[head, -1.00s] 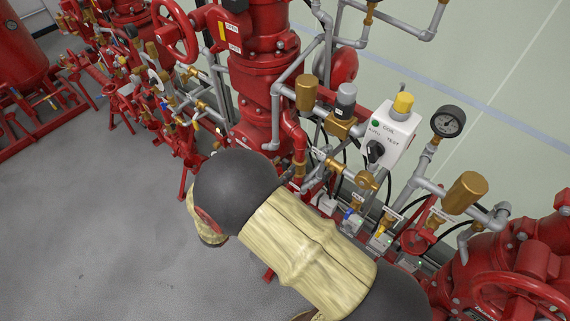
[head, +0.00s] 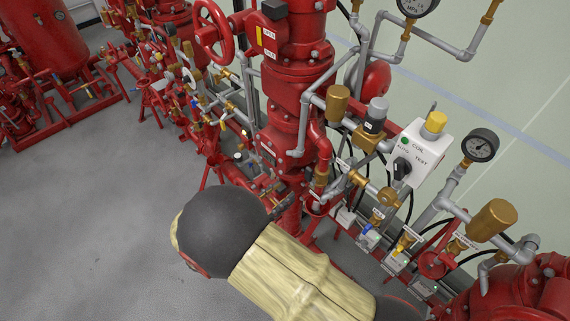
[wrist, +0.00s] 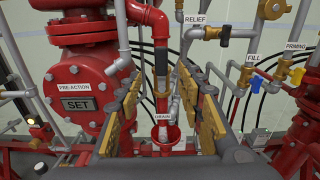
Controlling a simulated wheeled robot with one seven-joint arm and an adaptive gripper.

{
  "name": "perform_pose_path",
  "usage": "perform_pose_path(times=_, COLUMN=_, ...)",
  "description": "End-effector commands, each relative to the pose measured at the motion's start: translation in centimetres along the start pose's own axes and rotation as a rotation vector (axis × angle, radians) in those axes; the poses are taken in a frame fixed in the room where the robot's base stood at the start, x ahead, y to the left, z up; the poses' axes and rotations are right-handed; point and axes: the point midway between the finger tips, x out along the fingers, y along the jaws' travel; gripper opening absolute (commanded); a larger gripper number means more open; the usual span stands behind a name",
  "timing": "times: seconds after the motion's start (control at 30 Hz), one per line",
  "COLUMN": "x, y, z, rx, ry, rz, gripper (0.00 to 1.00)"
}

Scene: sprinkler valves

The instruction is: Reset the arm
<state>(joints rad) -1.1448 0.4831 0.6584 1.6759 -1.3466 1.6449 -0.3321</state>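My gripper (wrist: 165,95) shows in the wrist view with its two gold-and-grey fingers spread apart, one on each side. Nothing is held between them. Beyond the gap are a red vertical pipe (wrist: 161,45) and a red funnel (wrist: 166,136) near a DRAIN label. In the head view my arm (head: 225,232) crosses the bottom middle, with a dark rounded joint and a beige link. The fingers cannot be made out in that view.
Red valve pipework (head: 295,95) stands close beyond my arm. A white control box (head: 418,152), a pressure gauge (head: 481,145) and a blue-handled valve (wrist: 256,84) are on the right. Grey floor (head: 90,220) is open on the left.

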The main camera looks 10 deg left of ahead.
Motion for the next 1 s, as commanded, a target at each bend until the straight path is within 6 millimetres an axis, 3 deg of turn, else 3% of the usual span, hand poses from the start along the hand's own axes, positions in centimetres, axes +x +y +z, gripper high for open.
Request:
perform_pose_path(times=0.23, x=0.0, y=0.1, z=-0.2, rx=0.014, ry=0.007, rz=0.002, gripper=0.38)
perform_pose_path(times=0.33, x=0.0, y=-0.6, z=-1.9, rx=0.041, ry=0.066, rz=-0.019, gripper=0.38)
perform_pose_path(times=0.5, x=-0.3, y=-5.0, z=-5.3, rx=0.061, ry=0.19, rz=-0.133, gripper=0.38)
perform_pose_path(times=0.57, x=-0.8, y=-6.8, z=-5.9, rx=0.092, ry=0.248, rz=-0.191, gripper=0.38)
perform_pose_path(times=0.7, x=-1.3, y=-10.7, z=-6.2, rx=0.206, ry=0.386, rz=-0.357, gripper=0.38)
perform_pose_path(times=1.0, x=-2.0, y=-17.0, z=-5.0, rx=0.584, ry=0.659, rz=-0.771, gripper=0.38)
